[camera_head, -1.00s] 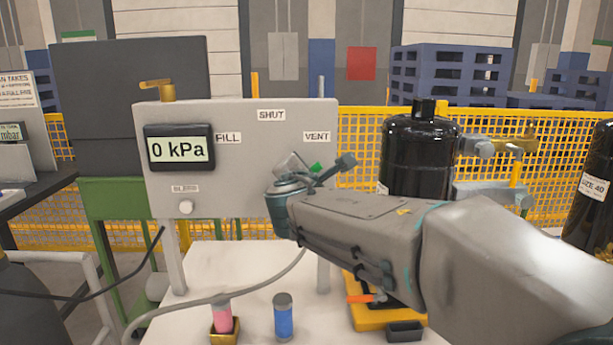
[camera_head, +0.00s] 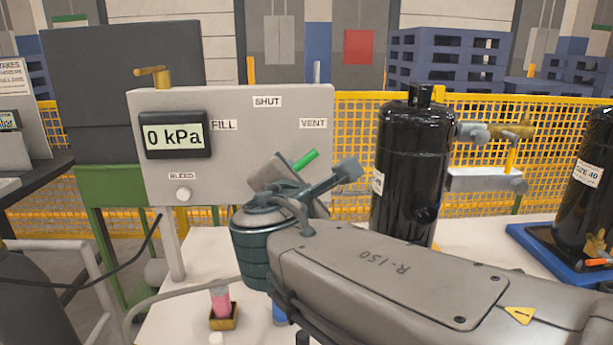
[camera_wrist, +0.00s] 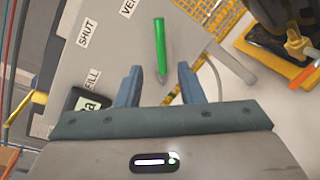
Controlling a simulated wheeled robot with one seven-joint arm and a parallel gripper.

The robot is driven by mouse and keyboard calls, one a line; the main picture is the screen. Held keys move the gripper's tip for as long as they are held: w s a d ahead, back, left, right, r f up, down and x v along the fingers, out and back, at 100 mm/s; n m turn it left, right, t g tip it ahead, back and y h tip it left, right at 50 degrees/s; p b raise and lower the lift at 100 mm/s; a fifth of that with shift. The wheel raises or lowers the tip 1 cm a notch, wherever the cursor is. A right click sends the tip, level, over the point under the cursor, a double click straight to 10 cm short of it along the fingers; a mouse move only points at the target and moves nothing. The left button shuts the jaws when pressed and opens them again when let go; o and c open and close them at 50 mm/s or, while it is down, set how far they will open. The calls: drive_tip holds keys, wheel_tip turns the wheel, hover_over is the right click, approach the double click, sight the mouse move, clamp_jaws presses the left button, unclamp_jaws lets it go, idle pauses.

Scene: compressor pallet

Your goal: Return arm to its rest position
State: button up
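My arm reaches in from the lower right in the head view, with my gripper (camera_head: 300,185) in front of the grey panel (camera_head: 235,105). In the wrist view the two fingers of my gripper (camera_wrist: 158,85) stand apart with nothing between them. A green handle (camera_wrist: 160,45) on the panel lies beyond the fingertips. It also shows in the head view (camera_head: 306,159), partly behind my gripper. The panel's display (camera_head: 175,136) reads 0 kPa. Labels FILL, SHUT, VENT and BLEED are on the panel.
A black tank (camera_head: 412,170) stands right of the panel, with brass and grey fittings. A second black tank (camera_head: 585,190) sits on a blue tray at the far right. A pink-filled vial (camera_head: 220,302) stands on the white table; a blue one beside it is mostly hidden by my arm.

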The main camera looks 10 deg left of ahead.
drive_tip(key=s+d+f+m+g+h+p, duration=0.1)
drive_tip(key=d+f+m+g+h+p, duration=0.15)
drive_tip(key=d+m+p, duration=0.6)
drive_tip(key=d+f+m+g+h+p, duration=0.2)
drive_tip(key=d+m+g+h, duration=0.3)
drive_tip(key=d, duration=0.8)
drive_tip(key=s+d+f+m+g+y+p, duration=0.1)
drive_tip(key=s+d+m+g+y+p, duration=0.1)
drive_tip(key=s+m, duration=0.4)
drive_tip(key=s+d+f+m+g+y+p, duration=0.2)
drive_tip(key=s+d+m+g+y+p, duration=0.1)
drive_tip(key=s+m+p, duration=0.3)
drive_tip(key=d+m, duration=0.1)
drive_tip(key=m, duration=0.1)
drive_tip(key=shift+d+m+g, duration=0.35)
drive_tip(key=shift+d, duration=0.05)
drive_tip(key=shift+s, duration=0.1)
